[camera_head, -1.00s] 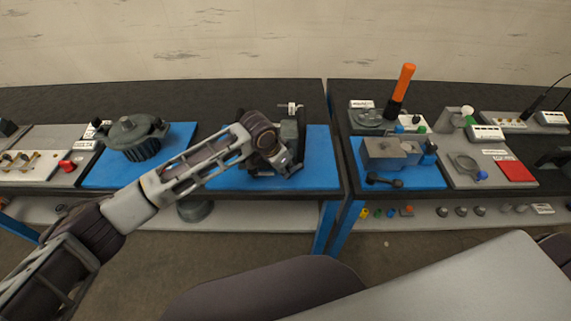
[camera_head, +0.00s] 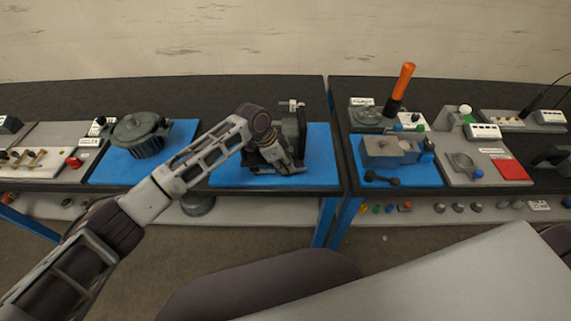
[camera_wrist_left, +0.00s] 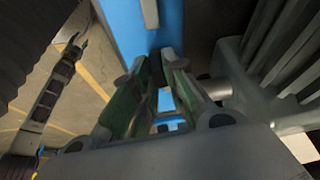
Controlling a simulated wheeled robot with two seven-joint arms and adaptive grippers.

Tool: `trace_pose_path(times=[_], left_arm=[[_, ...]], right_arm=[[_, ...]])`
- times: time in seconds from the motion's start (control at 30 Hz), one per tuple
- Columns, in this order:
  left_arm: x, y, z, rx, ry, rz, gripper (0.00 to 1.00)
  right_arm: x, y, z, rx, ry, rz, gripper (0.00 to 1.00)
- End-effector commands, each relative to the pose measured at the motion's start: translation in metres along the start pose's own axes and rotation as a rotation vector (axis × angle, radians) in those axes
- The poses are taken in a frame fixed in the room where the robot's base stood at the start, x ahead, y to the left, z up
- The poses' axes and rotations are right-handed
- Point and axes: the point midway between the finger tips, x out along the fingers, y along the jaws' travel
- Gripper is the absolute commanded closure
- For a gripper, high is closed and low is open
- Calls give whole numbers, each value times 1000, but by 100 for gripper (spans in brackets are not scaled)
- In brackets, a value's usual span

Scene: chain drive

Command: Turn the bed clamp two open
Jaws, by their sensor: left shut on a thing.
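My left gripper (camera_head: 287,168) reaches down at the front of a dark machine (camera_head: 295,125) on a blue mat (camera_head: 322,165). In the left wrist view its two green-padded fingers (camera_wrist_left: 160,85) are closed in with a narrow gap between them. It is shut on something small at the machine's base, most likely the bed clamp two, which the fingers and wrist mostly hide. How far the clamp is turned cannot be seen. Grey ribbed machine parts (camera_wrist_left: 285,55) stand close to the right of the fingers.
A dark finned motor (camera_head: 140,133) stands on the blue mat to the left. A gap separates the two benches.

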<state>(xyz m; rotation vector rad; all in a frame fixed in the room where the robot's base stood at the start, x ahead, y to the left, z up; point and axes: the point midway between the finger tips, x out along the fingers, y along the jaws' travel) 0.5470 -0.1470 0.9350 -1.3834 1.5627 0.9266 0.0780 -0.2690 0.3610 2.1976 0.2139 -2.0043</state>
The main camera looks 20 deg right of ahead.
Motion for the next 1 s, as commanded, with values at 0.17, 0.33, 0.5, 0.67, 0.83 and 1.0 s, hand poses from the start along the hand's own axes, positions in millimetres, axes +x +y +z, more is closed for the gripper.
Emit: trace_pose_path(times=[0.17, 0.33, 0.5, 0.67, 0.83, 1.0], left_arm=[[0, -2, 0, 75, 0, 30, 100], [0, -2, 0, 126, 1, 51, 100], [0, -2, 0, 153, 1, 62, 100], [0, -2, -1, 163, 2, 65, 100], [0, -2, -1, 163, 2, 65, 100], [0, -2, -1, 163, 2, 65, 79]], right_arm=[[2, 0, 0, 0, 0, 0, 60], [3, -2, 0, -1, 1, -2, 60], [4, -6, -1, -1, 1, -6, 60], [4, -11, -2, 0, 2, -11, 60], [4, -11, -2, 0, 2, -11, 60], [4, -9, -1, -1, 1, -9, 60]])
